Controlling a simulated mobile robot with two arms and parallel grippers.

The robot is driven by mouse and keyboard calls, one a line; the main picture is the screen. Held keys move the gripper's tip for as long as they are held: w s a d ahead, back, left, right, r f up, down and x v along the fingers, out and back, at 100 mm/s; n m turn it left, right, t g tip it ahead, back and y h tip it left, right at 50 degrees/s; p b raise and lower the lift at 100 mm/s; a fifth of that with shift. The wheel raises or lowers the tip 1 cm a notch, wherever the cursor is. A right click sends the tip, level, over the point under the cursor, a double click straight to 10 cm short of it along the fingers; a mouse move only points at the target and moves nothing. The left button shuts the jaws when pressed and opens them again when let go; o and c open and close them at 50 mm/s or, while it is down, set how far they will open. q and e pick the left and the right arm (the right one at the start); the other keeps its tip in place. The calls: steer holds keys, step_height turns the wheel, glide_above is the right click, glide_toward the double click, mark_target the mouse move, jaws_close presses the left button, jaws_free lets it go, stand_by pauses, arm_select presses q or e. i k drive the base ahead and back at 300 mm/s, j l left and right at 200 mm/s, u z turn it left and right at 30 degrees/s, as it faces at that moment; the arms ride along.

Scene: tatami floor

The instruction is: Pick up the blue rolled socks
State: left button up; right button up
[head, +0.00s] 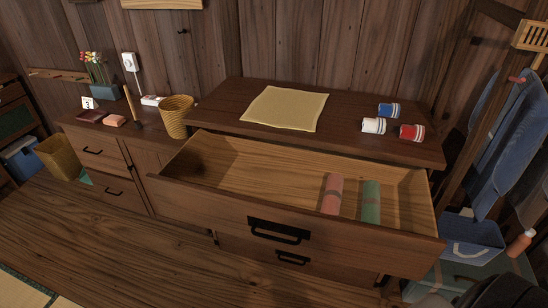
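The blue rolled socks (388,110), with a pale banded end, lie on top of the wide dresser (225,117) towards its right end. White rolled socks (373,126) lie just in front of them to the left, and red rolled socks (411,132) lie in front to the right. The three rolls are close together, and nothing covers the blue one. My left gripper is not in view. A dark rounded shape shows at the bottom right corner, perhaps part of my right arm, but no fingers of my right gripper are seen.
A yellow cloth (285,108) lies on the dresser top. A wicker basket (177,117) stands left. Blue clothing (508,140) hangs at right.

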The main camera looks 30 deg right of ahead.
mark_target(392, 111)
steer(key=z, duration=1.05)
